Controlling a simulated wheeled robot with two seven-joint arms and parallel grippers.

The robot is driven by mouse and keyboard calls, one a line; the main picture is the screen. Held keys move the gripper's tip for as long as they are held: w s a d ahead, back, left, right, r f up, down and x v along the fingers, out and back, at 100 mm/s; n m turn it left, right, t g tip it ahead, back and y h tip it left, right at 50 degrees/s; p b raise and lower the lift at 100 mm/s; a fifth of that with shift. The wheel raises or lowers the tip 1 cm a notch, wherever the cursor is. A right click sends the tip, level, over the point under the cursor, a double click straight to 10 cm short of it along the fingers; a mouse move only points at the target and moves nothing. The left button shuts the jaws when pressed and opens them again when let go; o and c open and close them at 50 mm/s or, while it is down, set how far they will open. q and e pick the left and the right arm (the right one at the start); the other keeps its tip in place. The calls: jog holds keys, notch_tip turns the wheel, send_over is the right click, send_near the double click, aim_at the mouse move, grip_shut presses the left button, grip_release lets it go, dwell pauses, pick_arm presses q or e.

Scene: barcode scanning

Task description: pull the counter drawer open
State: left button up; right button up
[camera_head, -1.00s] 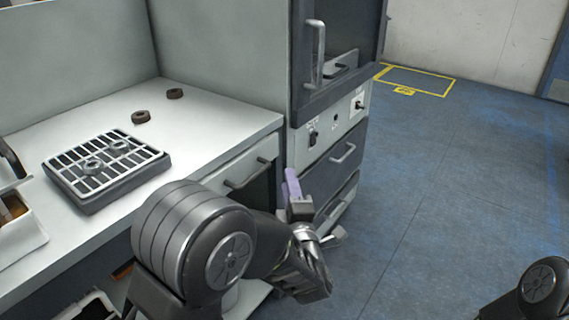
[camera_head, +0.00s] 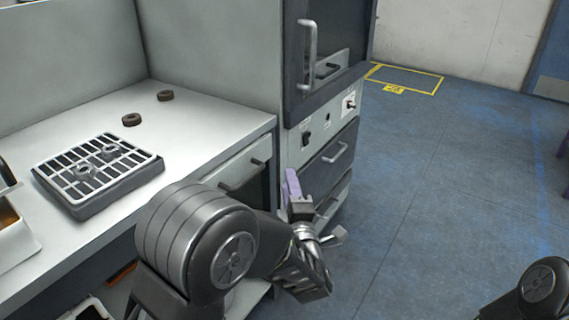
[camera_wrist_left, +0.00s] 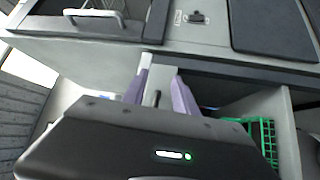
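The counter drawer (camera_head: 236,169) is a light grey front under the right end of the white countertop, with a dark bar handle (camera_head: 242,178). It looks flush with the counter. My left gripper (camera_head: 291,183) has purple fingers and is to the right of the handle in the head view, apparently clear of it. In the left wrist view the fingers (camera_wrist_left: 162,75) stand apart, with a thin grey part between them that I cannot identify. The gripper's dark body hides much of that view. My right gripper is out of view; only part of that arm shows at lower right.
A grey cabinet (camera_head: 298,157) with its own handled drawer (camera_head: 328,165) stands just right of the counter. A rack tray (camera_head: 70,202) and two brown rings sit on the countertop. A green basket (camera_wrist_left: 262,140) shows in the left wrist view.

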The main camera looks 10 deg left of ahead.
pick_arm(q)
jog(key=s+d+f+m+g+h, duration=0.1)
jog(key=d+f+m+g+h, duration=0.2)
jog(key=d+f+m+h, duration=0.7)
jog(key=s+f+m+g, duration=0.2)
jog(key=s+f+m, duration=0.1)
jog(key=f, duration=0.4)
jog(key=s+f+m+g, duration=0.3)
jog(key=s+f, duration=0.1)
jog(key=f, duration=0.3)
jog(key=s+a+f+m+g+h, duration=0.15)
jog(key=s+f+g, duration=0.35)
jog(key=s+f, duration=0.6)
jog(key=s+a+f+m+g, duration=0.2)
jog(key=s+f+g, duration=0.35)
jog(key=s, duration=0.95)
notch_tip(320, 180, up, 18)
jog(key=t+p, duration=0.1)
jog(key=p, duration=1.8)
jog(key=shift+d, duration=0.45)
